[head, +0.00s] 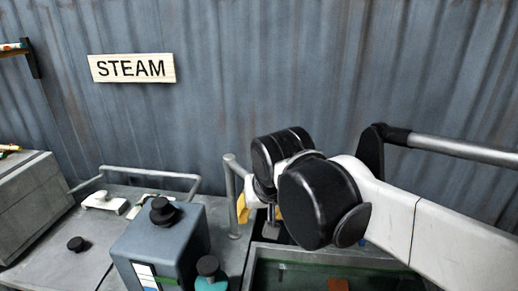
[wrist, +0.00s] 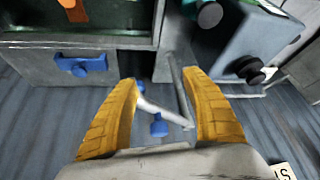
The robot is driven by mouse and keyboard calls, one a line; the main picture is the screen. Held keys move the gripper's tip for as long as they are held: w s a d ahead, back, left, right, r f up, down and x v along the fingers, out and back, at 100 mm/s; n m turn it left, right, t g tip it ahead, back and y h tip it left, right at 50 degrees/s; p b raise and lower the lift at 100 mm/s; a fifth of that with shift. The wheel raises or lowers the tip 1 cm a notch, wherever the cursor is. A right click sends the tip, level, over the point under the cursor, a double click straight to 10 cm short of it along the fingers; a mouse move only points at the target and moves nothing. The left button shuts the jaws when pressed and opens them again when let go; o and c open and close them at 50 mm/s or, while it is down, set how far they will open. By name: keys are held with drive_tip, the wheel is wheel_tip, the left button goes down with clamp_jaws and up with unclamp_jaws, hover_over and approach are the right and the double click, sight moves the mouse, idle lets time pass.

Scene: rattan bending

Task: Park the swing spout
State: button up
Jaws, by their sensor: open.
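The swing spout is a grey pipe. In the head view its upright (head: 233,200) rises beside the basin, and its bent top runs behind my arm. In the wrist view the upright (wrist: 180,95) and a paler arm (wrist: 160,112) meet at a corner between my fingers. My gripper (wrist: 160,80) is open, with one yellow finger on each side of the pipe. I cannot tell whether either finger touches it. In the head view my wrist hides most of the gripper and the spout's far end.
A basin (head: 252,278) with a green inside stands at the front. A grey-blue box (head: 152,245) with a black knob and a teal bottle (head: 209,280) stand left of the upright. A rail (head: 150,172) edges the bench. A STEAM sign (head: 131,68) hangs on the corrugated wall. Blue handles (wrist: 82,63) show below.

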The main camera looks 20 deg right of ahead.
drive_tip(key=w+d+r+m+g+h+p, duration=0.15)
drive_tip(key=w+d+r+m+p, duration=0.25)
drive_tip(key=w+r+p, duration=0.6)
drive_tip(key=b+x, duration=0.4)
drive_tip(key=x, duration=0.4)
drive_tip(key=shift+s+d+f, duration=0.1)
drive_tip(key=shift+f, duration=0.05)
clamp_jaws()
